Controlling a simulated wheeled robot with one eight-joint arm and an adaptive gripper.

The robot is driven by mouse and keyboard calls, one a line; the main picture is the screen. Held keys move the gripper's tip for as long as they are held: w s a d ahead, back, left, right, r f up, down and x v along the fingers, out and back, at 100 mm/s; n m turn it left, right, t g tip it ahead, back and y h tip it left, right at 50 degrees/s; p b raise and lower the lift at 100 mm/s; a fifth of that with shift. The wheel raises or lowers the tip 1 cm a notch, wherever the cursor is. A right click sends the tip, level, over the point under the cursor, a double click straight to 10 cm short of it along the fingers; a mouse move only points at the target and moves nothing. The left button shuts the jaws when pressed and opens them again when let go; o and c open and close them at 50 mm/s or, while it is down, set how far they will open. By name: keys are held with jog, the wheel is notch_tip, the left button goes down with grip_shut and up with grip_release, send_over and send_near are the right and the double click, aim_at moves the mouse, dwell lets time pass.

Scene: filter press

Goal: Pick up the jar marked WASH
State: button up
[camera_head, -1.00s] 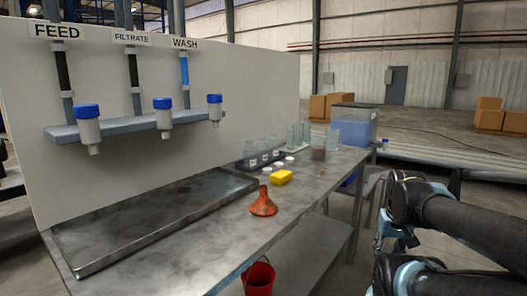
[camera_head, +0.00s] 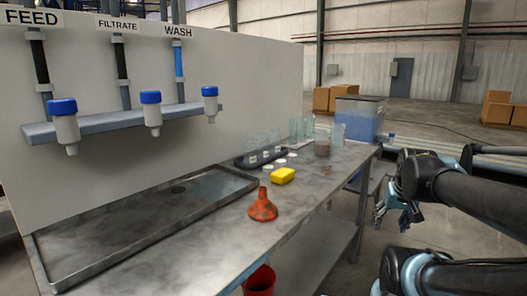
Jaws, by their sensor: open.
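A dark rack (camera_head: 262,158) on the bench holds several clear jars (camera_head: 275,143) with small white labels. The labels are too small to read, so I cannot tell which jar is marked WASH. A WASH sign (camera_head: 178,31) is on the panel, above a blue tube (camera_head: 179,62) and a blue-capped vessel (camera_head: 210,104) on the wall shelf. My gripper (camera_head: 392,220) is open and empty at the right, off the bench's right side and well apart from the jars.
A red bucket (camera_head: 259,281) stands below the front edge. Floor is open at the right.

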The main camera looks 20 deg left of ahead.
aim_at(265, 137)
jog(key=w+a+r+n+t+y, duration=0.2)
jog(key=w+a+r, duration=0.25)
jog(key=w, duration=0.25)
jog(key=w+a+r+n+t+y, duration=0.1)
jog(key=w+a+r+t+y, duration=0.1)
jog(key=w+a+r, duration=0.4)
jog(key=w+a+r+n+t+y, duration=0.1)
jog(key=w+a, duration=0.5)
jog(key=a, duration=0.6)
jog(key=w+a+r+n+t+y, duration=0.1)
jog(key=w+a+n+y, duration=0.2)
jog(key=a, duration=0.9)
jog(key=w+a+r+n+t+y, duration=0.1)
jog(key=w+a+r+n+y, duration=0.1)
jog(key=w+a+y, duration=0.3)
jog(key=shift+s+a+r+x, duration=0.1)
jog(key=shift+s+a+x, duration=0.1)
jog(key=shift+x, duration=1.3)
jog(key=shift+s+a+r+x, duration=0.15)
jog(key=shift+s+x, duration=0.1)
jog(key=shift+x, duration=1.2)
jog(key=shift+s+a+x, duration=0.2)
jog(key=shift+x, duration=1.3)
jog(key=shift+r+x, duration=0.2)
jog(key=shift+x, duration=2.4)
jog(key=shift+a, duration=0.1)
jog(key=c, duration=0.8)
